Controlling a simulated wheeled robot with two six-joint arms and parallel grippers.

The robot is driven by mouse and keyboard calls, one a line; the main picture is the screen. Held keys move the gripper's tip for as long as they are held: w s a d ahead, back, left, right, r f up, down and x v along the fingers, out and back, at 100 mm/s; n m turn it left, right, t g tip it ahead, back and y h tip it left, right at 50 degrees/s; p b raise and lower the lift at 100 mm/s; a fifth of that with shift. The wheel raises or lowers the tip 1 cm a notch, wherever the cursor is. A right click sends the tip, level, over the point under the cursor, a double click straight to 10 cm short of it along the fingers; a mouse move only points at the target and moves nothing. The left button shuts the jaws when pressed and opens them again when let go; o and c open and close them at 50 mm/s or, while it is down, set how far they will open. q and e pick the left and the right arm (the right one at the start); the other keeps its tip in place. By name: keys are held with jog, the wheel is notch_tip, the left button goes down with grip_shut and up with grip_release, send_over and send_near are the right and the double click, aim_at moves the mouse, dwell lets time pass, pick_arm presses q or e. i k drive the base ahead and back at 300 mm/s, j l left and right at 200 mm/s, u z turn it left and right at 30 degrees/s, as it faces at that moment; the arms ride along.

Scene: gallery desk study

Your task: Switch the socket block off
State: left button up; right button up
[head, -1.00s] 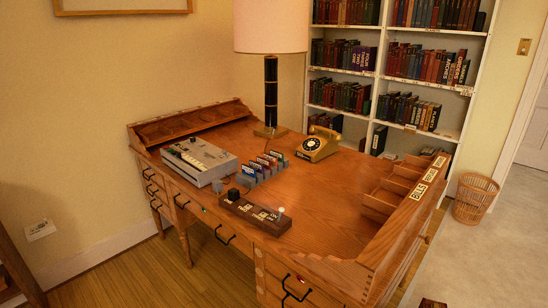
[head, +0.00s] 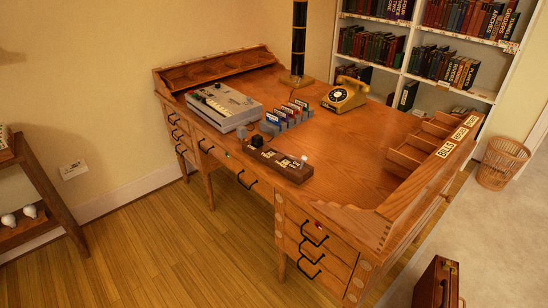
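A dark wooden block (head: 276,161) lies near the front edge of the desk. It has a black knob at its left end, pale labelled parts along the top and a small white ball-topped lever at its right end. A pale plate (head: 73,170) with small dark marks is on the wall low at the left, and it looks like a wall socket. I cannot tell which of these is the socket block, nor whether any switch is on or off. Neither of my grippers shows in the head view.
The wooden desk (head: 350,155) holds a grey machine (head: 224,106), a card rack (head: 288,117), a gold telephone (head: 345,95) and a lamp (head: 298,45). A wooden shelf stand (head: 45,185) is at left, a wicker basket (head: 502,163) and brown case (head: 437,285) at right. The front floor is clear.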

aim_at(304, 159)
jog(key=i+j+z, duration=0.1)
jog(key=j, duration=0.3)
jog(key=i+j+z, duration=0.15)
jog(key=j, duration=0.3)
jog(key=j+z, duration=0.1)
jog(key=j, duration=0.35)
jog(key=i, duration=0.05)
